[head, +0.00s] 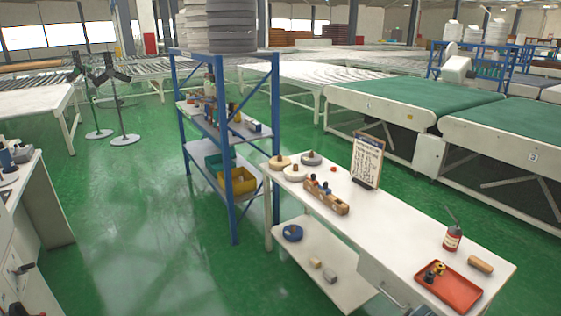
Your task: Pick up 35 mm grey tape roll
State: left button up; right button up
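A grey tape roll (311,159) lies flat at the far left end of the white workbench (400,213), with a dark centre. A tan roll (279,162) and a cream roll (294,173) lie beside it, to its left and nearer to me. The width of the grey roll cannot be read at this distance. Neither of my grippers shows in the head view.
The bench also holds a wooden block rack (326,197), a sign (367,161), a red bottle (452,238) and a red tray (449,286). A blue roll (292,233) lies on its lower shelf. A blue-post rack (233,180) stands left. Green floor (150,220) is clear.

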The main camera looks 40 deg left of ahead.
aim_at(311, 159)
jog(key=i+j+u, duration=0.2)
jog(key=i+j, duration=0.35)
jog(key=j, duration=0.2)
jog(key=i+j+u, duration=0.25)
jog(key=i+j, duration=0.35)
jog(key=i+j+u, duration=0.2)
jog(key=i+j, duration=0.4)
jog(key=i+j+u, duration=0.25)
jog(key=i+j, duration=0.25)
jog(key=i, duration=0.2)
